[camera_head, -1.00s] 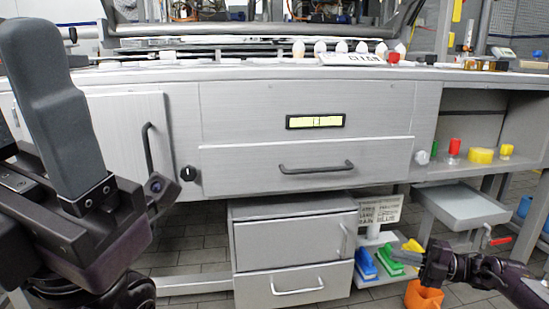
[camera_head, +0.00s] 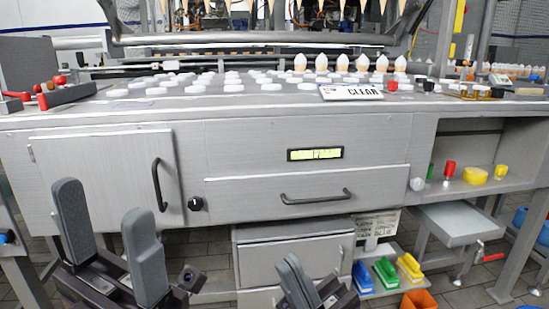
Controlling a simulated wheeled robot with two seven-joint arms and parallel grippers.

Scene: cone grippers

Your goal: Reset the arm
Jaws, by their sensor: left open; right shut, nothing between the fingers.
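My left gripper (camera_head: 108,245) is at the lower left, in front of the grey cabinet door. Its two grey finger pads point up and stand apart, with nothing between them. My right gripper (camera_head: 297,283) is at the bottom middle, in front of the lower drawer unit. Its fingers are close together and hold nothing that I can see. Most of both arms is below the picture edge.
A grey machine bench (camera_head: 300,115) with white round caps, cones and a "CLEAR" sign (camera_head: 351,91) stands ahead. Blue, green and yellow brushes (camera_head: 385,272) and an orange bin (camera_head: 419,300) are at the lower right. Coloured items (camera_head: 475,175) sit on the right shelf.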

